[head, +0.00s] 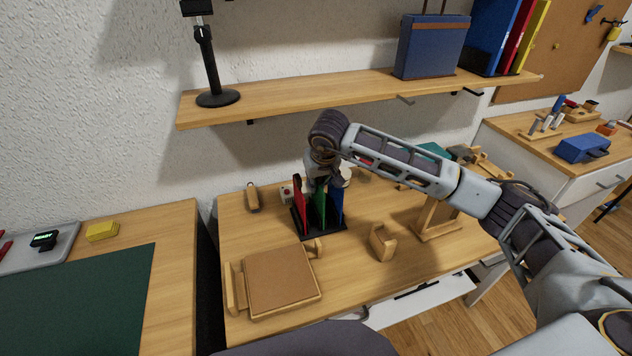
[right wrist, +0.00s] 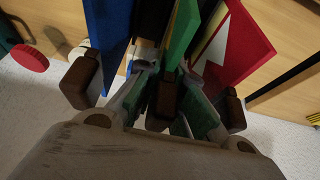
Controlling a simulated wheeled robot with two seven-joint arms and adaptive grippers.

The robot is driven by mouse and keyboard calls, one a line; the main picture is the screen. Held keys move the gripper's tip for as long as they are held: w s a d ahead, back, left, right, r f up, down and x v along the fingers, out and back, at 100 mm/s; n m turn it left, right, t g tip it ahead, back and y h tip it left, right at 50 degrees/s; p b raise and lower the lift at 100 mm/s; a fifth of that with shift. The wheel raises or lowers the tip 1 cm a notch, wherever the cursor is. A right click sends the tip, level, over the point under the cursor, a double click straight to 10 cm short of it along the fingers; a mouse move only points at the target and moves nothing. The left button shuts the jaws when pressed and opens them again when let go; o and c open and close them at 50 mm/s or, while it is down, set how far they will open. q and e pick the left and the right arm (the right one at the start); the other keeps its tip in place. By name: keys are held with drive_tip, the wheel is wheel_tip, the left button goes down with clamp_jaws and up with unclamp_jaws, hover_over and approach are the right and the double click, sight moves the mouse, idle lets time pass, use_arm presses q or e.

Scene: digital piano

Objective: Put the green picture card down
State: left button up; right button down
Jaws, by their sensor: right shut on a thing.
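The green picture card (head: 318,205) stands upright between a red card (head: 301,192) and a blue card (head: 337,204) in a black rack (head: 324,233) on the wooden desk. My right gripper (head: 322,181) is above the rack, shut on the top of the green card. In the right wrist view the green card (right wrist: 183,32) is between my fingers (right wrist: 172,85), with the blue card (right wrist: 106,28) and the red card with a white shape (right wrist: 242,48) on either side. Whether its lower edge rests on the rack is hidden. My left gripper is out of view.
A tray with a brown pad (head: 280,280) lies in front of the rack. A small wooden holder (head: 382,243) and a wooden stand (head: 437,222) are to the right. A wall shelf (head: 330,92) hangs behind my arm. The desk's front middle is clear.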

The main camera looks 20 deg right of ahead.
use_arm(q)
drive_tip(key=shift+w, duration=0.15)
use_arm(e)
drive_tip(key=shift+w+f, duration=0.1)
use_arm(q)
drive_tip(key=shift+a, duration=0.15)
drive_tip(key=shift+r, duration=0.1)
use_arm(e)
drive_tip(key=shift+f, duration=0.1)
drive_tip(key=c, duration=1.5)
unclamp_jaws()
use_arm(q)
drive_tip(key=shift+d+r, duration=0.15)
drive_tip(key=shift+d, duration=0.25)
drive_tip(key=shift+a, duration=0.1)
